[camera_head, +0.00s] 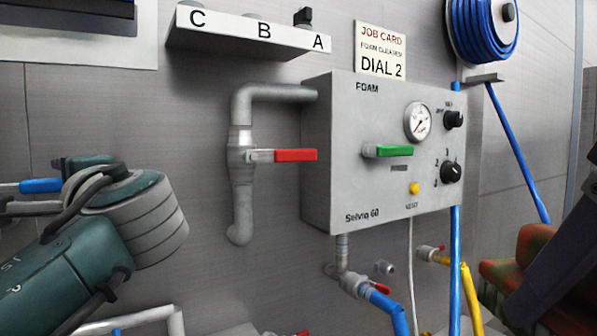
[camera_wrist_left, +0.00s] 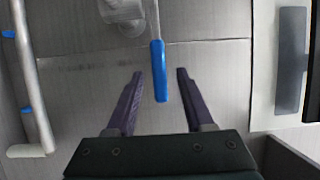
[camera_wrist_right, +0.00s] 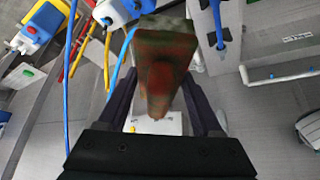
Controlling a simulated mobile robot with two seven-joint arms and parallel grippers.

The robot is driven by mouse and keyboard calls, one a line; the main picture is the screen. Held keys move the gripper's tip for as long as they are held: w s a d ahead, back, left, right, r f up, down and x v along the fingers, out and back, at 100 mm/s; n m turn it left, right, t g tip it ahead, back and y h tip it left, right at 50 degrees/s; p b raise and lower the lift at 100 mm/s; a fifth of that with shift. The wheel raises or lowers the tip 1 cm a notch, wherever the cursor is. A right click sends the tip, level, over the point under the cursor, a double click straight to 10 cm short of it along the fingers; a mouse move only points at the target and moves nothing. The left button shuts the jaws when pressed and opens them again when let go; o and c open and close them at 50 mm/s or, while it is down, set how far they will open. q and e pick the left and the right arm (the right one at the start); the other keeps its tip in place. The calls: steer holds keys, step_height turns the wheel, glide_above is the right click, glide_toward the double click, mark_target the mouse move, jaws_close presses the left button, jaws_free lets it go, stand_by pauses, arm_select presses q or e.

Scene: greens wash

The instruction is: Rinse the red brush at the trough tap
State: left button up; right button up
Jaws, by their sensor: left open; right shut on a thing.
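The red brush (camera_wrist_right: 163,62) is in the right wrist view, a blocky reddish-brown thing with greenish stains. My right gripper (camera_wrist_right: 160,95) is shut on it, one dark finger along each side. The brush (camera_head: 503,275) also shows at the right of the head view, partly behind my right arm. A blue-handled lever (camera_wrist_left: 159,72), likely the tap's, hangs from a grey fitting (camera_wrist_left: 122,10) in the left wrist view. My left gripper (camera_wrist_left: 160,82) is open, its fingers apart on either side of the lever; contact is not visible. In the head view the blue lever (camera_head: 40,186) is beside my left wrist.
A shelf (camera_head: 250,38) marked C, B, A is above. A blue hose reel (camera_head: 485,30) is upper right. Hoses and valves run below the box.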

arm_select(q)
steer(key=shift+x, duration=1.45)
jaws_close()
stand_by(0.3)
